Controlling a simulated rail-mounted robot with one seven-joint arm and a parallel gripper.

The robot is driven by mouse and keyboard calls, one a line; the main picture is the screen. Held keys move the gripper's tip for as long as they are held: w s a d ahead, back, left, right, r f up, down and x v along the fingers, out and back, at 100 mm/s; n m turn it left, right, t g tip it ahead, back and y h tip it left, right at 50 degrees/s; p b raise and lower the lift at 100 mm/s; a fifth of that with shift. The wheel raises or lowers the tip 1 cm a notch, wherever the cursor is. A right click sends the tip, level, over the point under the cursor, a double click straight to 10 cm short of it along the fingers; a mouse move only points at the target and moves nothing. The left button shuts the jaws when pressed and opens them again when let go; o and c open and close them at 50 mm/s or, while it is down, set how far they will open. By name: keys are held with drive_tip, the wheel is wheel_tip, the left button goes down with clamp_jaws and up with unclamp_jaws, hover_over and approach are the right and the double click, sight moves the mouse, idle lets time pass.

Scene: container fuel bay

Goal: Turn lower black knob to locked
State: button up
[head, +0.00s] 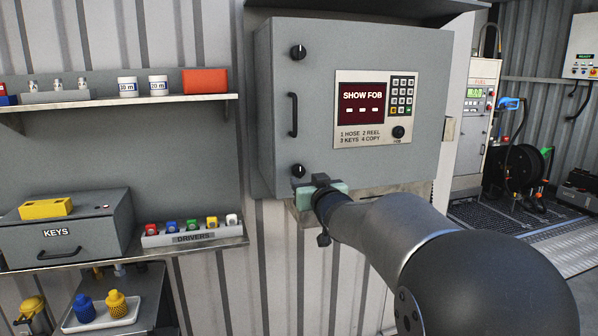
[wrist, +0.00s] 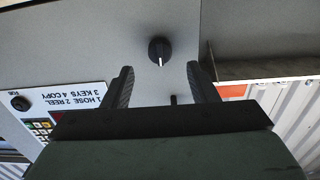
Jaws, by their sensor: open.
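The lower black knob (head: 298,170) is on the lower left corner of the grey cabinet door (head: 310,232), below the door handle. In the wrist view the knob (wrist: 159,51) shows a white pointer line, aimed down the picture towards my gripper. My gripper (wrist: 160,72) is open and empty, its two fingers either side of the knob's line but short of it, with a gap between. In the head view my gripper (head: 321,181) is just right of the knob and below it. No locked marking is legible beside the knob.
An upper black knob (head: 298,52) and a black handle (head: 293,114) are on the same door. The keypad panel (head: 376,109) reads SHOW FOB. Shelves with a KEYS box (head: 65,225) and a DRIVERS tray (head: 195,236) stand left.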

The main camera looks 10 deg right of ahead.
sight(300, 173)
drive_tip(key=w, duration=0.2)
drive_tip(key=w+p, duration=0.1)
drive_tip(key=w, duration=0.3)
drive_tip(key=shift+a, duration=0.4)
drive_tip(key=c, duration=1)
